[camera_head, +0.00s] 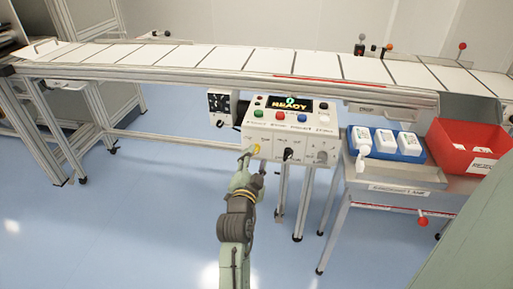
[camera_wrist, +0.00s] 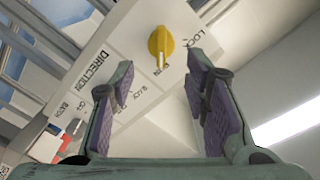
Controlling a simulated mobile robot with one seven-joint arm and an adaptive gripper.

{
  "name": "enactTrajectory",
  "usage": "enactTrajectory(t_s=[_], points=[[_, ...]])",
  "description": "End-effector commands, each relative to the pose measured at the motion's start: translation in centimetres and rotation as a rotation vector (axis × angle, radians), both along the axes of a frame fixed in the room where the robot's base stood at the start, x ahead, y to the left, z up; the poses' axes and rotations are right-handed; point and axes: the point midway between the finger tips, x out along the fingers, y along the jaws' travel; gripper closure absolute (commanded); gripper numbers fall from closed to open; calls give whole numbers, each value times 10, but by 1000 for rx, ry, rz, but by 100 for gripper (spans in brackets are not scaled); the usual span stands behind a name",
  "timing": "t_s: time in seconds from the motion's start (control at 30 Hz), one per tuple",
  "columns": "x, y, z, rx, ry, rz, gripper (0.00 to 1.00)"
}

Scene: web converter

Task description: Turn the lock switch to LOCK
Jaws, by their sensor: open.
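The lock switch is a yellow knob (camera_wrist: 160,42) on the sloping white control panel (camera_wrist: 130,35). Its pale pointer mark faces down in the wrist view, toward a small label too blurred to read surely. The word LOCK is printed to the knob's right. In the head view the yellow knob (camera_head: 257,148) sits low on the panel's left side. My gripper (camera_wrist: 160,80) is open, with purple-padded fingers spread to either side below the knob and nothing between them. In the head view my gripper (camera_head: 254,160) is just in front of the knob; contact cannot be told.
A black switch (camera_head: 287,154) and a grey knob (camera_head: 322,157) sit right of the yellow knob. Coloured buttons and a display (camera_head: 290,104) reading READY are above. A conveyor (camera_head: 215,59) runs behind. A blue tray with white bottles (camera_head: 384,141) and a red bin (camera_head: 468,148) stand right.

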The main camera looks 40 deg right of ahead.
Motion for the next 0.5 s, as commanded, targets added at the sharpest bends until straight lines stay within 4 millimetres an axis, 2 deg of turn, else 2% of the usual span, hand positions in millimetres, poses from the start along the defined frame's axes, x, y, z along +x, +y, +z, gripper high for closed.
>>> enactTrajectory(t_s=[0.2,0.5], points=[[23,-27,2,-1,0,1,58],[33,-37,0,-1,0,2,58]])
